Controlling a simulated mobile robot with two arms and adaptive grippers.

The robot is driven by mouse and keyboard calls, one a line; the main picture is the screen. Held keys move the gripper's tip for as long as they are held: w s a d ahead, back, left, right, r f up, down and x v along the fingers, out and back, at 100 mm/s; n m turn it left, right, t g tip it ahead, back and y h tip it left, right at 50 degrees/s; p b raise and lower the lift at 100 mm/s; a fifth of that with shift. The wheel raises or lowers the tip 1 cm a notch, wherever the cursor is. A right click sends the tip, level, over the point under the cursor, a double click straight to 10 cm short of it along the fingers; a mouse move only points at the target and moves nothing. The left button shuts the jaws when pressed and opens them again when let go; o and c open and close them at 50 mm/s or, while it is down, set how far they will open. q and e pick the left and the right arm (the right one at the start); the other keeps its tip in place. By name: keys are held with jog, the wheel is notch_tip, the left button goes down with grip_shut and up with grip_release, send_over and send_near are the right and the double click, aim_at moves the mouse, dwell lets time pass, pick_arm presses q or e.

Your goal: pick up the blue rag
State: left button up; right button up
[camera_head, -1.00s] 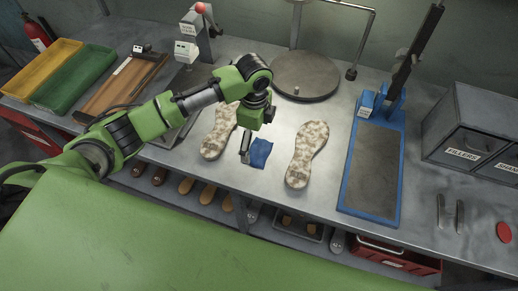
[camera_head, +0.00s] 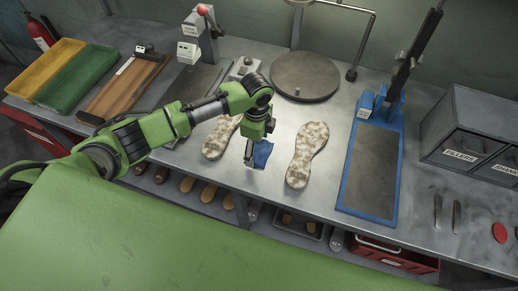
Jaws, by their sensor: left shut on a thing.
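The blue rag (camera_head: 263,153) lies on the metal bench between two mottled shoe soles, the left sole (camera_head: 219,139) and the right sole (camera_head: 305,155). My left gripper (camera_head: 249,161) points down at the rag's left edge and is shut on the rag. The fingers and the arm hide part of the rag's left side. Most of the visible rag is at bench level; I cannot tell whether any of it is lifted. My right gripper is not in view.
A round grey turntable (camera_head: 305,76) stands behind the soles. A blue-framed board (camera_head: 370,175) with an upright lever is to the right. Grey drawers (camera_head: 468,140) stand far right. Yellow (camera_head: 42,70) and green (camera_head: 75,78) trays lie far left.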

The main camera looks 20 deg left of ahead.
pick_arm(q)
jog(key=shift+r, duration=0.55)
jog(key=s+r, duration=0.1)
jog(key=r, duration=0.1)
jog(key=s+d+r+b, duration=0.1)
jog(key=r, duration=0.1)
jog(key=s+d+r+b, duration=0.1)
jog(key=s+r, duration=0.1)
jog(key=r, duration=0.1)
jog(key=s+d+r+b, duration=0.1)
jog(key=s+d+r, duration=0.3)
jog(key=s, duration=0.4)
jog(key=shift+s+r+b, duration=0.4)
jog(key=shift+r, duration=0.1)
